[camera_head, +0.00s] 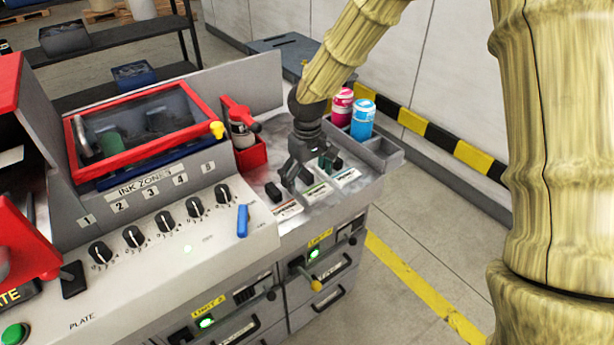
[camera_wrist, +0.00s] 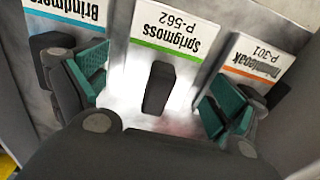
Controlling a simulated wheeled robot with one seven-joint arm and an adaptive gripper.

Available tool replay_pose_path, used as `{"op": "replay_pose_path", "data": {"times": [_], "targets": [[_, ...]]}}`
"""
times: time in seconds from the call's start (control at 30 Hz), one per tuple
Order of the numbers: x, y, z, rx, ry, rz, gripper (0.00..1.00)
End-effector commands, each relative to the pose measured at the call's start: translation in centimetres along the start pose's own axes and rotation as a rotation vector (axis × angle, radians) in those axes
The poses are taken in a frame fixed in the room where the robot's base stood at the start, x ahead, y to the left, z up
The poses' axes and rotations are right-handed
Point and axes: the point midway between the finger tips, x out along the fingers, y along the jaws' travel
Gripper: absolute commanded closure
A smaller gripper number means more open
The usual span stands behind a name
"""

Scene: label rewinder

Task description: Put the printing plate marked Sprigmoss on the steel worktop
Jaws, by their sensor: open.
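The printing plate marked Sprigmoss P-562 (camera_wrist: 165,35) lies flat in the middle of three plates, with a white label, a green stripe and an upright black handle (camera_wrist: 158,88). It also shows in the head view (camera_head: 317,193), partly behind my gripper. My gripper (camera_wrist: 157,93) is open and empty, its teal-padded fingers on either side of the handle with gaps. In the head view my gripper (camera_head: 308,178) points down over the plates. A mottled grey, steel-looking surface (camera_head: 262,186) surrounds the plates; I cannot tell whether it is the named worktop.
The Thimbleoak plate (camera_wrist: 262,62) and a blue-striped plate (camera_wrist: 68,12) lie on either side, close to my fingers. Pink (camera_head: 342,106) and blue (camera_head: 362,119) cans stand behind. A red bottle holder (camera_head: 250,155) and the ink console (camera_head: 160,215) are left.

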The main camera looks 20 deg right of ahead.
Motion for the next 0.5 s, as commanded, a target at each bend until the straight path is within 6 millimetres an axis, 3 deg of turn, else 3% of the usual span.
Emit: {"op": "replay_pose_path", "data": {"times": [0.27,0.5], "targets": [[-0.4,0.0,0.0,0.0,0.0,0.0,0.04],[-3.5,0.0,-0.1,0.001,0.004,0.001,0.04]]}}
